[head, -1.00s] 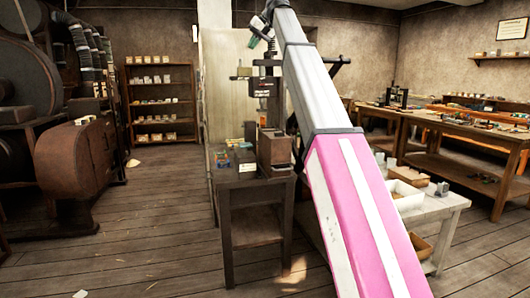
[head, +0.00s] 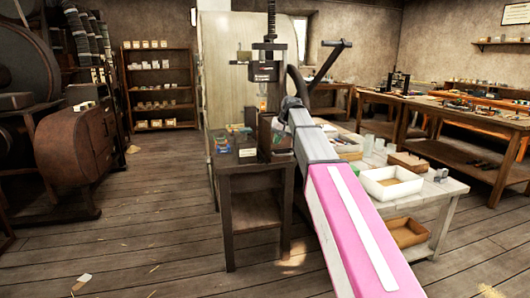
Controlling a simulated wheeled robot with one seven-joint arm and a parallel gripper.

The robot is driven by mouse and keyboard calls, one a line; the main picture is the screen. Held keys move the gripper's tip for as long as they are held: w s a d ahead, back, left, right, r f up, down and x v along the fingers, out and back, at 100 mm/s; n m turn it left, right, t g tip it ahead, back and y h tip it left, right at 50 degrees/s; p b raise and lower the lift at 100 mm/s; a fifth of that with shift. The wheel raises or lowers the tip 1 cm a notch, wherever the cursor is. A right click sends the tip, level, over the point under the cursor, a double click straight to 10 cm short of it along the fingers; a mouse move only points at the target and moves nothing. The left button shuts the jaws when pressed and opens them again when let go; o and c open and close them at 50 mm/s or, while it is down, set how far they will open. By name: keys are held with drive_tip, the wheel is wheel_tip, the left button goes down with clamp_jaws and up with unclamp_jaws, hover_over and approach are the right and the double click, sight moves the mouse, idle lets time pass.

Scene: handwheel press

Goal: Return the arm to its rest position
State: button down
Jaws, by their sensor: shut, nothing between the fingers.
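My pink, white and grey arm (head: 345,215) reaches from the bottom right up to the middle of the head view. Its far end is near the handwheel press (head: 264,72), in front of its right side. My gripper cannot be made out; it is hidden beyond the end of the arm. The press has a dark upright screw and a dark body, and stands on a small dark wooden stand (head: 255,183).
A pale table right of the stand holds a white tray (head: 391,183) and small boxes; my arm passes in front of its left part. Workbenches (head: 450,150) line the right. A shelf (head: 160,85) and brown machinery (head: 75,145) are at left. The plank floor (head: 150,220) is mostly open.

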drive_tip(key=s+d+f+g+h, duration=0.1)
drive_tip(key=s+d+f, duration=0.3)
drive_tip(key=s+f, duration=0.6)
drive_tip(key=s+d+f+h, duration=0.1)
drive_tip(key=s+d+f, duration=0.4)
drive_tip(key=s+f, duration=0.6)
drive_tip(key=s+d+f+m+g+h, duration=0.1)
drive_tip(key=s+d+f, duration=0.3)
drive_tip(key=s+f, duration=0.7)
wheel_tip(320, 180, down, 7)
drive_tip(key=shift+s+d+r+g+h, duration=0.1)
drive_tip(key=shift+s+d+g+h, duration=0.05)
drive_tip(key=shift+d+g+h, duration=0.2)
